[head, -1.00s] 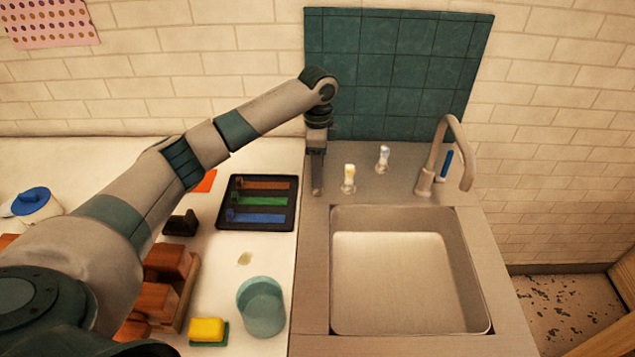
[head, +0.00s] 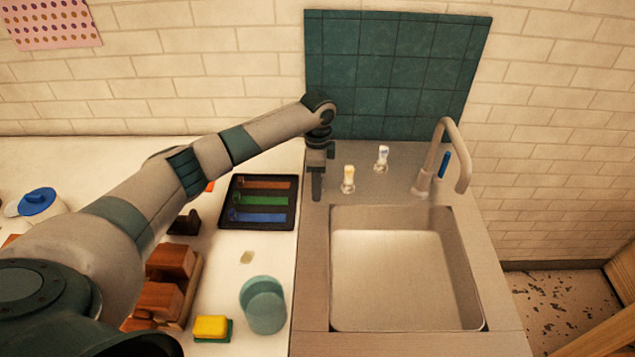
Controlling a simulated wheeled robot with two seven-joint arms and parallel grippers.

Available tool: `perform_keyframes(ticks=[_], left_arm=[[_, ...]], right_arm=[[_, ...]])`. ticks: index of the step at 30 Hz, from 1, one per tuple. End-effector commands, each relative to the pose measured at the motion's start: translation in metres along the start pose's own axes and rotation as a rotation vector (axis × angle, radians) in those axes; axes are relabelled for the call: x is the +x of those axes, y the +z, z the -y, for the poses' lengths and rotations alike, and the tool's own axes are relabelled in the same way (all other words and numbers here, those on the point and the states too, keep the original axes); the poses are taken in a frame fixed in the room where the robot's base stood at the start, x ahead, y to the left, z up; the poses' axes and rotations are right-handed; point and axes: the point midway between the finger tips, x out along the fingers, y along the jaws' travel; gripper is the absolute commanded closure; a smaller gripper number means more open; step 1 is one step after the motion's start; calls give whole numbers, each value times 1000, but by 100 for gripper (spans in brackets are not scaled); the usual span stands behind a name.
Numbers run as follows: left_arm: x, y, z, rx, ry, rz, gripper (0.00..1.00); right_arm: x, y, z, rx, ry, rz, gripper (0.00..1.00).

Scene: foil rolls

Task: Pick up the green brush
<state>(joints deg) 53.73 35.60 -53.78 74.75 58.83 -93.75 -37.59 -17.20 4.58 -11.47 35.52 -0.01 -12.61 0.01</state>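The green brush (head: 262,201) lies in a black tray (head: 235,222) on the white counter, between a brown brush (head: 265,184) above it and a blue brush (head: 262,217) below it. My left gripper (head: 317,190) points down over the sink's left rim, to the right of the tray and apart from the brushes. It is seen edge-on, so I cannot tell whether its fingers are open. My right gripper is not in view.
The steel sink (head: 312,265) with a faucet (head: 455,150) and two knobs is at the right. A teal cup (head: 263,305), a yellow sponge (head: 210,326) and wooden blocks (head: 170,262) stand in front of the tray. A tiled wall is behind.

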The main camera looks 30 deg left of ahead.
Motion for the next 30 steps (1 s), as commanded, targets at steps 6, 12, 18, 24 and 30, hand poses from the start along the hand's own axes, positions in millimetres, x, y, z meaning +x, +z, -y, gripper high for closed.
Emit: perform_keyframes(ticks=[6,12,18,24,30], left_arm=[[0,0,0,0,0,0,88],[0,0,0,0,0,0,95],[-2,0,0,0,-1,-1,95],[-16,0,2,0,-4,-2,95],[-43,-9,-3,4,-1,-3,95]], right_arm=[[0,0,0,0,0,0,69],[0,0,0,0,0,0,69],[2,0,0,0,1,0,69],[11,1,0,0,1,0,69],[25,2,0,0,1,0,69]])
